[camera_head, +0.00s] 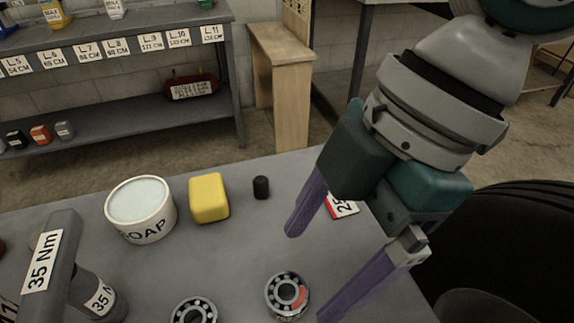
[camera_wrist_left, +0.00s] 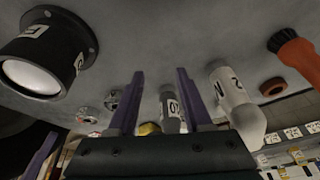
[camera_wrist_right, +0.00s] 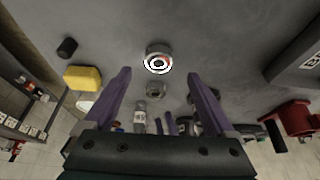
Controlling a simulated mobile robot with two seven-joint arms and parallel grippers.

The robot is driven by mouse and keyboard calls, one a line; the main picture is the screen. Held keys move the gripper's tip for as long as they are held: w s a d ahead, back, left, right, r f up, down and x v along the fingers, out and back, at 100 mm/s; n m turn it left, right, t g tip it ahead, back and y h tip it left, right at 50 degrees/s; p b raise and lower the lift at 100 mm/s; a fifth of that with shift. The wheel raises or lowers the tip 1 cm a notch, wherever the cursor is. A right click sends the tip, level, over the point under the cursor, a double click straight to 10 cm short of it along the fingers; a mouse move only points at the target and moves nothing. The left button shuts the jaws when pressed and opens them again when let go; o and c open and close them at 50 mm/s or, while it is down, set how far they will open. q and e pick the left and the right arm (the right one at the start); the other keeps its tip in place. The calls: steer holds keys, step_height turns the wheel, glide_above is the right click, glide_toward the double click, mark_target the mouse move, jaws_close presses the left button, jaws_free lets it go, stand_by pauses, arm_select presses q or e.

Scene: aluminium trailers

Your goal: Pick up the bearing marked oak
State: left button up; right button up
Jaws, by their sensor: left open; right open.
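One bearing (camera_head: 287,296) with a red patch lies on the grey table, and a second bearing (camera_head: 195,312) lies to its left, cut by the bottom edge. No oak mark is readable on either. My right gripper (camera_head: 308,276) is open and empty, its purple fingers angled down close to the red-patched bearing. In the right wrist view that bearing (camera_wrist_right: 158,60) shows just beyond the fingertips, roughly centred, with the other bearing (camera_wrist_right: 156,88) between the fingers. My left gripper (camera_wrist_left: 160,75) is open and shows only in the wrist views; two bearings (camera_wrist_left: 85,115) lie left of it there.
A soap tub (camera_head: 141,209), a yellow block (camera_head: 208,198) and a small black cylinder (camera_head: 261,187) stand behind the bearings. A grey tool marked 35 Nm (camera_head: 45,265) stands at left. A red-and-white label (camera_head: 342,207) lies behind my right fingers. Table between bearings and block is clear.

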mark_target(287, 291)
steer(key=x, duration=0.5)
steer(key=shift+a+f, duration=0.1)
steer(key=shift+f, duration=0.1)
steer(key=shift+w, duration=0.1)
jaws_close()
stand_by(0.4)
